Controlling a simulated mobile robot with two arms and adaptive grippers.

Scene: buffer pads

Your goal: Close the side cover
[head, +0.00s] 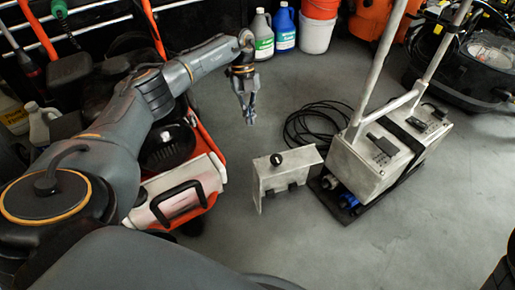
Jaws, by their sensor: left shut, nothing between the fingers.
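The side cover (284,172) is a grey metal piece with a black knob on top. It stands on the floor in the middle of the head view, apart from the machine's left end. The machine (373,158) is a grey metal box with a tubular handle; blue parts (347,199) show low at its open-looking left end. My left gripper (250,119) points down, shut and empty, above and to the left of the cover and clear of it. My right gripper is not in view.
A black cable (312,125) lies coiled behind the cover. A red and white machine (178,190) stands at left under my arm. Jugs (263,36) and an orange and white bucket (317,30) stand at the back. The front floor (330,255) is clear.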

